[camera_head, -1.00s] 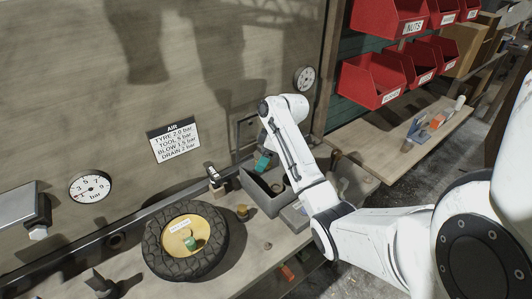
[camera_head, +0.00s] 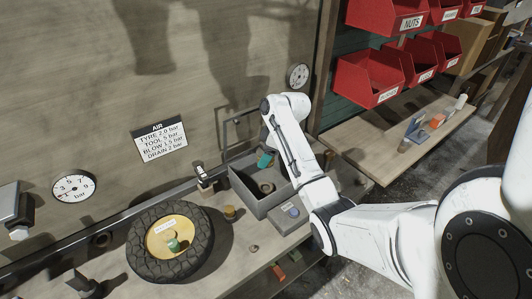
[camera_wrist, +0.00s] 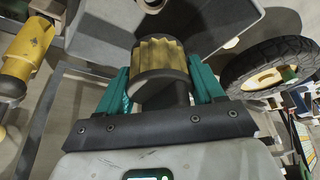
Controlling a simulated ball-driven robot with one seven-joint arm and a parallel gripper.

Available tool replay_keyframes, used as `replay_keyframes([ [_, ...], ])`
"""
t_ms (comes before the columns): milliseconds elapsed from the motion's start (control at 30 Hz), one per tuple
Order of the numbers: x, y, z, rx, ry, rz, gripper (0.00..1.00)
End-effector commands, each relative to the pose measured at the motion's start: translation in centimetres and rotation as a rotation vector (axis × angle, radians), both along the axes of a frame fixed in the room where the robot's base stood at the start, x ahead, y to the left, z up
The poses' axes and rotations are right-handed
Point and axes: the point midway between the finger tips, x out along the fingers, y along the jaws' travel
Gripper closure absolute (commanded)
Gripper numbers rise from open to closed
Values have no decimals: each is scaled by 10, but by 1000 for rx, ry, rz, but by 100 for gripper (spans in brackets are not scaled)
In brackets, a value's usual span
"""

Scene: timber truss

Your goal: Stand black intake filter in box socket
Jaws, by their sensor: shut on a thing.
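The filter (camera_wrist: 160,62) has a yellow pleated band between dark end caps. My gripper (camera_wrist: 161,72) has teal fingers shut around it, one on each side, in the wrist view. In the head view my gripper (camera_head: 265,159) is over the back part of the open grey box (camera_head: 245,198), and the filter is hidden there. Inside the box a dark round ring (camera_head: 267,187) shows, probably the socket. In the wrist view the box (camera_wrist: 100,30) lies beyond the filter, with a round part (camera_wrist: 152,5) at the top edge.
A tyre on a yellow rim (camera_head: 145,262) lies left of the box. A brass fitting (camera_head: 229,212) and a small upright fitting (camera_head: 203,176) stand between them. Red bins (camera_head: 369,75) hang at the right.

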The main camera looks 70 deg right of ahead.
Motion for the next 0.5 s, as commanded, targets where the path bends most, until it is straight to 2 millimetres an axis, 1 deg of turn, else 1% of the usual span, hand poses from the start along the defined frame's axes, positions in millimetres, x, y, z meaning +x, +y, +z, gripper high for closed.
replay_keyframes([
  [33, 0, 0, -8, 1, 0, 0, 88],
  [500, 0, 0, -50, 0, -1, 0, 88],
])
